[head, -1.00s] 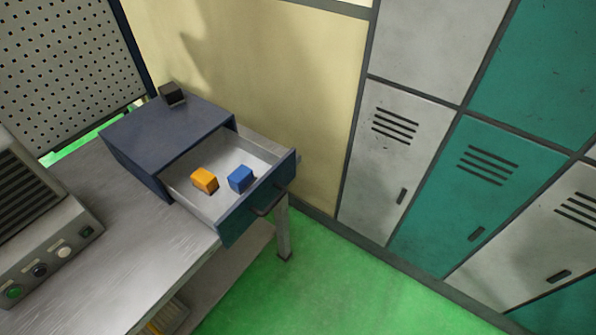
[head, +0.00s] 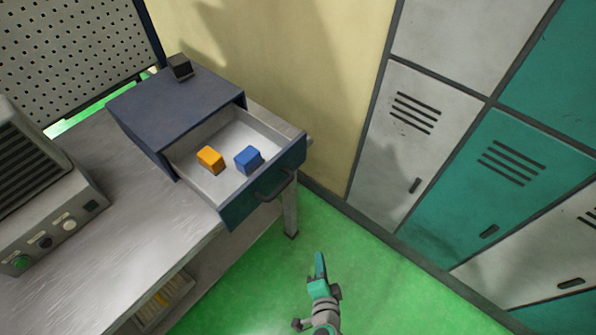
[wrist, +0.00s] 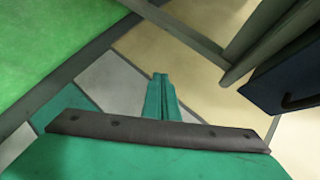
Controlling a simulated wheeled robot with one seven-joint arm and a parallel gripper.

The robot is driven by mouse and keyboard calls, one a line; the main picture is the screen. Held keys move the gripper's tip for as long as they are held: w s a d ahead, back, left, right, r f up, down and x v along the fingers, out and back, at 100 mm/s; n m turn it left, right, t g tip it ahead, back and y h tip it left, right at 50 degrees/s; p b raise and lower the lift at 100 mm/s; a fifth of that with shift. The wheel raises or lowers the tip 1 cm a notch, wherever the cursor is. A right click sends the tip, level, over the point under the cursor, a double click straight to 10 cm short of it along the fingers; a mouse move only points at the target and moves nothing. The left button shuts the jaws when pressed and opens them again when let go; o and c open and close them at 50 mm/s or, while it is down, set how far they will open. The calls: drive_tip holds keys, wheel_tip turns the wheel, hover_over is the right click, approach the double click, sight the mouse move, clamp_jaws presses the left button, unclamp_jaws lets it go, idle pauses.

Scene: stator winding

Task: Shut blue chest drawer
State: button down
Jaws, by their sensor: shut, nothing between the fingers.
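The blue chest (head: 175,105) stands on the workbench, and its drawer (head: 264,187) is pulled out. The drawer front has a dark handle (head: 275,187). An orange block (head: 211,159) and a blue block (head: 248,159) lie inside the drawer. My gripper (head: 320,258) is shut and empty, over the green floor, to the right of and below the drawer front in the head view, apart from it. In the wrist view its fingers (wrist: 161,88) are together, and a dark blue panel with a handle (wrist: 285,95) shows at the right edge.
A small black block (head: 179,66) sits on top of the chest. A grey machine with buttons (head: 45,215) stands on the workbench (head: 130,235) at left. Grey and teal lockers (head: 480,165) line the right side. The green floor between is clear.

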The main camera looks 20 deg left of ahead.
drive_tip(key=w+a+r+y, duration=0.2)
drive_tip(key=w+r+y, duration=0.1)
drive_tip(key=w, duration=0.3)
drive_tip(key=n+g+y, duration=0.5)
drive_tip(key=y, duration=0.5)
approach(288, 165)
drive_tip(key=x, duration=0.6)
drive_tip(key=shift+a, duration=0.2)
